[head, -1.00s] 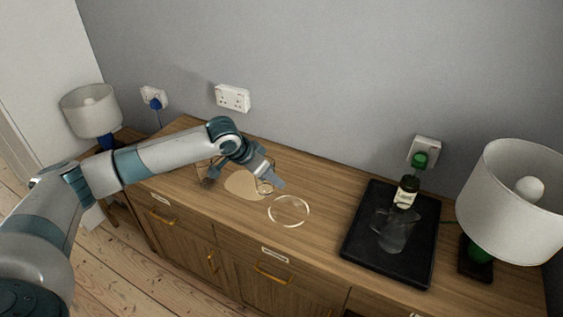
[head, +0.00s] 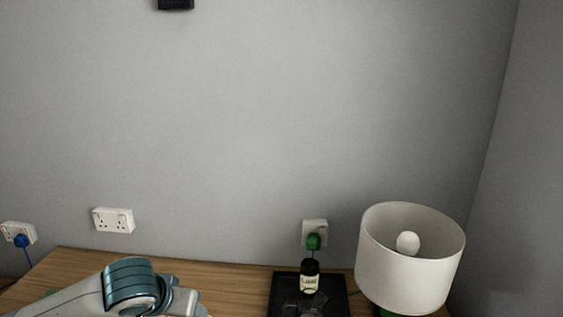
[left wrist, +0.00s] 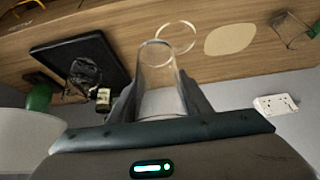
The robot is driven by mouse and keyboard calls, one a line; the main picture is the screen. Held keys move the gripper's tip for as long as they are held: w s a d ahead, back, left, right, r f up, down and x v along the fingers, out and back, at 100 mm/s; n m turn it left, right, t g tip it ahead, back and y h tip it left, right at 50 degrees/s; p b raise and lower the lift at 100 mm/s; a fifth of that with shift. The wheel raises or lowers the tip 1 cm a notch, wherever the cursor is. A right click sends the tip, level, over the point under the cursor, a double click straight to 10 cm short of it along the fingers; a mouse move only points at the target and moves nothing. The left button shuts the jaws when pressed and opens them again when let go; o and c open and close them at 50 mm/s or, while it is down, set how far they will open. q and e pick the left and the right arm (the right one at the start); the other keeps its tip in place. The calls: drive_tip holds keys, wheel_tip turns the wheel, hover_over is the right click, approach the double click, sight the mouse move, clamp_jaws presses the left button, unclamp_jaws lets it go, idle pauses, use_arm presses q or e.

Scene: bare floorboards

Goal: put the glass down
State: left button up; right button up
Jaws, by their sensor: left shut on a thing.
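The clear glass (left wrist: 158,78) is between the fingers of my left gripper (left wrist: 160,88) in the left wrist view. My left gripper is shut on it. The glass's far end overlaps a pale ring (left wrist: 176,22) on the wooden top in the picture. I cannot tell whether the glass touches the top. In the head view only my left arm shows at the bottom edge; its gripper and the glass are out of frame. My right gripper is in neither view.
A beige round patch (left wrist: 230,39) lies beside the ring on the sideboard (head: 235,282). A black tray (left wrist: 108,52) bears a dark bottle (head: 309,277) and a clear jug (left wrist: 84,72). A white-shaded lamp (head: 410,265) stands right of the tray. A wire-like object (left wrist: 292,32) stands beyond the patch.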

use_arm(q)
drive_tip(key=shift+s+d+r+n+y, duration=0.2)
drive_tip(key=shift+s+r+n+y, duration=0.2)
drive_tip(key=shift+s+r+n, duration=0.5)
drive_tip(key=shift+s+d+r, duration=0.1)
drive_tip(key=shift+s+r, duration=0.05)
drive_tip(key=shift+s, duration=0.05)
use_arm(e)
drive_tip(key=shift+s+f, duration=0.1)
